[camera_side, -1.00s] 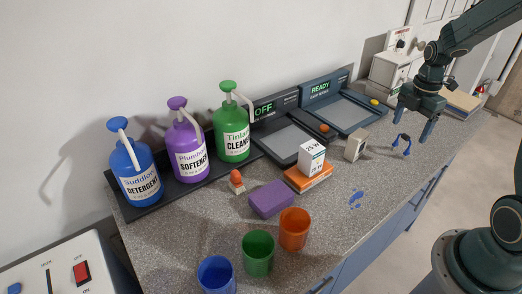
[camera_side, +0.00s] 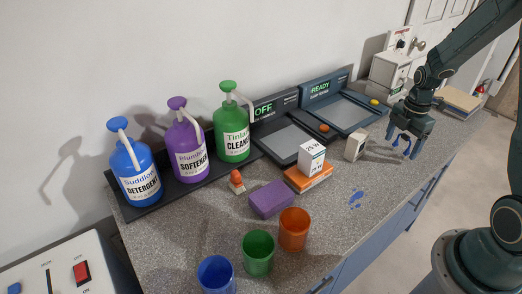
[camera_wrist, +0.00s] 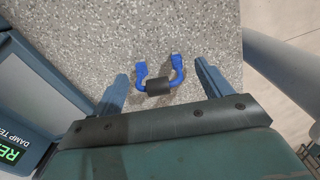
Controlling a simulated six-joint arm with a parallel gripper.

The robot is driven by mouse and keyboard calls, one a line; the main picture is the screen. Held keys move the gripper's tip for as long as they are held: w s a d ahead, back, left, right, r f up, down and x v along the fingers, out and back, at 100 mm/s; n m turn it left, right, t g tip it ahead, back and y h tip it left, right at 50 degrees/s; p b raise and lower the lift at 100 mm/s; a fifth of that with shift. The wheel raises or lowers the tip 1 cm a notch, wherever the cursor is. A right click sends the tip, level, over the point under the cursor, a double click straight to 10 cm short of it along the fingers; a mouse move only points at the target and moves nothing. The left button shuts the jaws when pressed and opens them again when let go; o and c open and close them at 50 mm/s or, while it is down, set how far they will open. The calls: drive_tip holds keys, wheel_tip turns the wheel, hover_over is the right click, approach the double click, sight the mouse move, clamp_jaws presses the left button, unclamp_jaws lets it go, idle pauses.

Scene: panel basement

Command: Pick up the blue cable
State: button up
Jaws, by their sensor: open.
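The blue cable (camera_wrist: 158,79) lies on the speckled grey counter in the wrist view. It is a short U-shaped piece with a dark cylinder at its middle and both ends pointing away from my gripper. In the side view the blue cable (camera_side: 404,141) shows between my fingers. My gripper (camera_side: 403,145) is open above the counter at the right. In the wrist view my gripper (camera_wrist: 160,88) has one finger on each side of the cable, with a gap on both sides. Whether the fingertips touch the counter is hard to tell.
A grey box (camera_side: 356,146) stands left of my gripper. The READY tester tray (camera_side: 344,114) lies behind it, with a yellow knob. Blue marks (camera_side: 355,199) are on the counter nearer the front. The counter's front edge (camera_side: 432,183) is close on the right.

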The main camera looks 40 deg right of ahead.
sight(405, 135)
drive_tip(key=shift+f, duration=0.2)
idle(0.4)
drive_tip(key=c, duration=1.1)
drive_tip(key=shift+r, duration=0.2)
wheel_tip(405, 135, up, 20)
drive_tip(key=shift+f, duration=0.15)
